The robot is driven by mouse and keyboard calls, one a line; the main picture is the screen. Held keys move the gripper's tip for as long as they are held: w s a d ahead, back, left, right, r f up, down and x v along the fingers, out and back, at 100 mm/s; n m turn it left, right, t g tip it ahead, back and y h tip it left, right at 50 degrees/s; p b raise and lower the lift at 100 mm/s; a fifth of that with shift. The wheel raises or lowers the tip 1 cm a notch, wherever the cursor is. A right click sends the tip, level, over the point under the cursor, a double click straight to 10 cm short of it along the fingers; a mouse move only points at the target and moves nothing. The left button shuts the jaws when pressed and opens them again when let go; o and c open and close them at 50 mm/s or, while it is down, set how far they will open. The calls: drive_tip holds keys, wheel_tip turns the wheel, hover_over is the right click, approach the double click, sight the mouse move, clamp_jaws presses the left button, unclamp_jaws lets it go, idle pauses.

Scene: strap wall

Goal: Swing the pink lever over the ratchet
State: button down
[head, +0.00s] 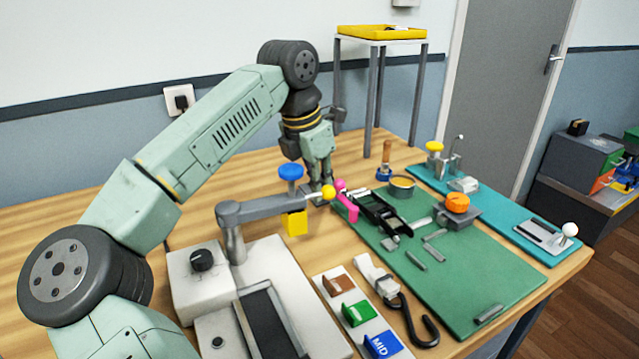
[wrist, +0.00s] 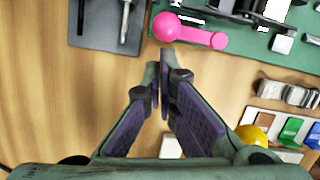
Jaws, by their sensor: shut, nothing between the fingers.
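The pink lever (head: 349,207) has a round ball end and sits at the left end of the black ratchet (head: 382,214) on the green board. In the wrist view the pink lever (wrist: 190,31) lies just beyond my fingertips, its ball end to the left and its arm pointing right. Part of the ratchet (wrist: 240,8) shows at the top edge there. My gripper (head: 325,193) points down beside the lever's ball end in the head view. In the wrist view my gripper (wrist: 161,66) is shut and empty, with a small gap to the lever.
A grey swing arm (head: 265,207) with a yellow knob (head: 328,192) stands close in front of my gripper. The green board (head: 470,270) also bears an orange knob (head: 457,202). A metal hook (head: 418,322) lies nearer.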

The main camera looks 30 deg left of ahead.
drive_tip(key=shift+w+m+p, duration=0.55)
drive_tip(key=shift+m+p, duration=0.15)
drive_tip(key=shift+m, duration=0.1)
drive_tip(key=w+m+p, duration=0.1)
drive_tip(key=m+h+p, duration=0.1)
drive_tip(key=shift+w+d+r+m+g+p, duration=0.1)
drive_tip(key=shift+w+r+m+g+p, duration=0.2)
drive_tip(key=shift+w+m+p, duration=0.1)
drive_tip(key=w+m+p, duration=0.2)
drive_tip(key=m, duration=0.1)
drive_tip(key=shift+d+f+g, duration=0.2)
drive_tip(key=shift+d+g, duration=0.2)
drive_tip(key=shift+w+d+f+p, duration=0.1)
drive_tip(key=shift+w+d+p, duration=0.2)
drive_tip(key=shift+w+d, duration=0.95)
drive_tip(key=shift+d, duration=0.35)
drive_tip(key=shift+w+d, duration=0.3)
drive_tip(key=shift+d, duration=0.3)
drive_tip(key=v, duration=1.2)
drive_tip(key=shift+a, duration=0.25)
drive_tip(key=shift+s+f, duration=0.1)
